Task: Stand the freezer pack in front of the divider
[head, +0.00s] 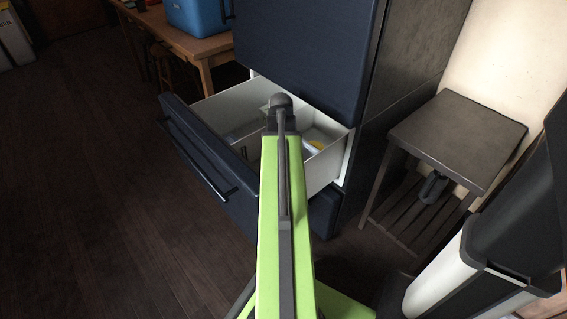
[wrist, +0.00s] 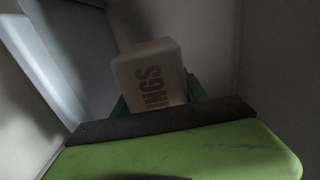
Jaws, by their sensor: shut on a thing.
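The pack's lower part is hidden behind the dark edge of my gripper. In the head view, my arm reaches over the open white drawer (head: 323,171) of the dark blue freezer, and hides my gripper and the pack. Pale panels show inside the drawer, partly behind my arm; I cannot tell surely which is the divider.
A small yellow thing (head: 316,145) lies in the drawer right of my arm. The drawer's dark front (head: 208,160) stands out to the left. A dark side table (head: 456,136) is at the right. A wooden table (head: 180,36) bears a blue cooler (head: 197,14). The left floor is clear.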

